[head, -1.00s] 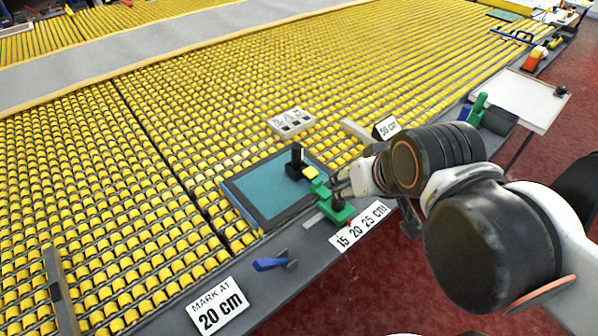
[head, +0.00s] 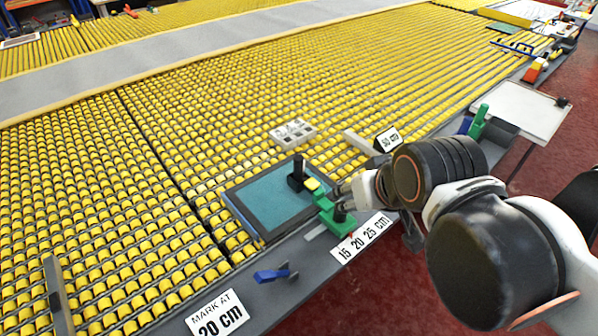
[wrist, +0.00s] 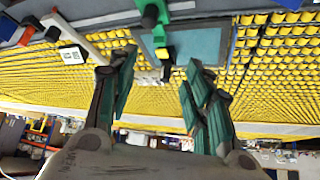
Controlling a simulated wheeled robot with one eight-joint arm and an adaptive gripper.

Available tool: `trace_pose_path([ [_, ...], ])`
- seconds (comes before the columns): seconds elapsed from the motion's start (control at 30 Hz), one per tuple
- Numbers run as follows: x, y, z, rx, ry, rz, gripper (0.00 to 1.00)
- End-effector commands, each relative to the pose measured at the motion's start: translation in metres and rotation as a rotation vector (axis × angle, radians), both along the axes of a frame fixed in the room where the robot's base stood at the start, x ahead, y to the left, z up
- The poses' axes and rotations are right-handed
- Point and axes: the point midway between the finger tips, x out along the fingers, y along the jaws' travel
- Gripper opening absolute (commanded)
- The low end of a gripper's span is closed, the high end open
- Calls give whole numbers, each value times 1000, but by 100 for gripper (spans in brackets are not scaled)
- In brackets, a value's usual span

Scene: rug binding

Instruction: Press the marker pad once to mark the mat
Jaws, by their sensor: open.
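The teal mat (head: 262,207) lies in a dark frame on the near edge of the yellow roller bed. It also shows in the wrist view (wrist: 203,45). A green fixture (head: 326,209) with a black knob stands at its right edge. A small yellow block (head: 312,184), which may be the marker pad, sits at the fixture's mat end beside an upright black post (head: 298,174). The yellow block also shows in the wrist view (wrist: 166,52). My gripper (wrist: 158,72) is open and empty, its fingers spread on either side of that area. Contact cannot be told.
A "MARK AT 20 cm" sign (head: 217,314) and a blue-handled tool (head: 271,275) lie left of the fixture. A "15 20 25 cm" label (head: 363,237) is on the front edge.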

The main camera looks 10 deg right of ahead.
Motion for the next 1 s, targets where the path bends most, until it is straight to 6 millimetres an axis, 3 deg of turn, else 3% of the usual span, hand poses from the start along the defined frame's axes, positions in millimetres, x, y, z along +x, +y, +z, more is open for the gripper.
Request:
trace_pose_path([
  [0.03,0,0,0,0,0,0,28],
  [0.17,0,0,0,0,0,0,0],
  [1.0,0,0,0,0,0,0,0],
])
